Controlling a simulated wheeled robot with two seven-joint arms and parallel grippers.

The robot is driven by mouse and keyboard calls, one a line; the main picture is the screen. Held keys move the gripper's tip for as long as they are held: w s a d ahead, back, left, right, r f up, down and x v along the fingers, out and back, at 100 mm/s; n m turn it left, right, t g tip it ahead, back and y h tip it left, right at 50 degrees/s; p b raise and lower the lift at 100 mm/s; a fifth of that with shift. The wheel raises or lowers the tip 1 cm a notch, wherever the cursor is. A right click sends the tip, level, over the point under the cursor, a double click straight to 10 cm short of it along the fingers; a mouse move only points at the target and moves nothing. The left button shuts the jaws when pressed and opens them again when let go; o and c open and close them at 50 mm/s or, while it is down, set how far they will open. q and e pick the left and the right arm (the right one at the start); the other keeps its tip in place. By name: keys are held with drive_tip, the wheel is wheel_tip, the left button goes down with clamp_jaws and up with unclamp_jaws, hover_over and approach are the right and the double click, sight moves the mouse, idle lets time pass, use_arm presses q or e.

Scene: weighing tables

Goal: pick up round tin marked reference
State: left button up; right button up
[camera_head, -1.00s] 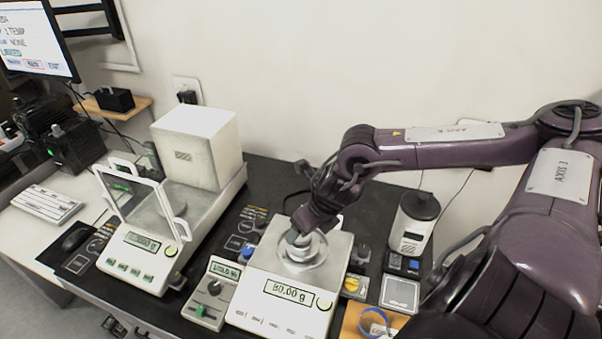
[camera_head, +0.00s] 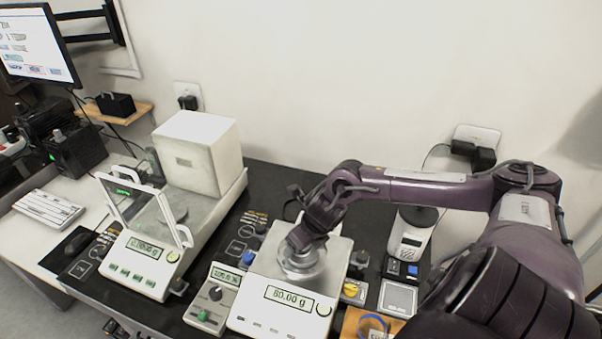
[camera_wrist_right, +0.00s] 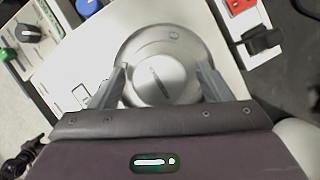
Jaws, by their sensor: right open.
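A round silver metal tin (camera_wrist_right: 158,76) lies between my right gripper's two fingers in the right wrist view. A short dark mark shows on its top, too small to read as a word. The tin rests on the pan of the right-hand balance (camera_head: 257,312), whose display reads 80.00 g. In the head view my right gripper (camera_head: 301,245) is right over the pan and hides most of the tin. The right gripper, also in the wrist view (camera_wrist_right: 160,82), is open, with one finger on each side of the tin. My left gripper is not in view.
A second balance (camera_head: 128,272) with a clear draft shield stands left. A control box (camera_head: 212,296) sits between the balances. A white canister (camera_head: 411,240) and small pads (camera_head: 398,297) are on the right. A white box (camera_head: 197,155) stands behind the left balance.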

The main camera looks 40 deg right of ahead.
drive_tip(key=c, duration=1.1)
drive_tip(key=shift+r, duration=0.1)
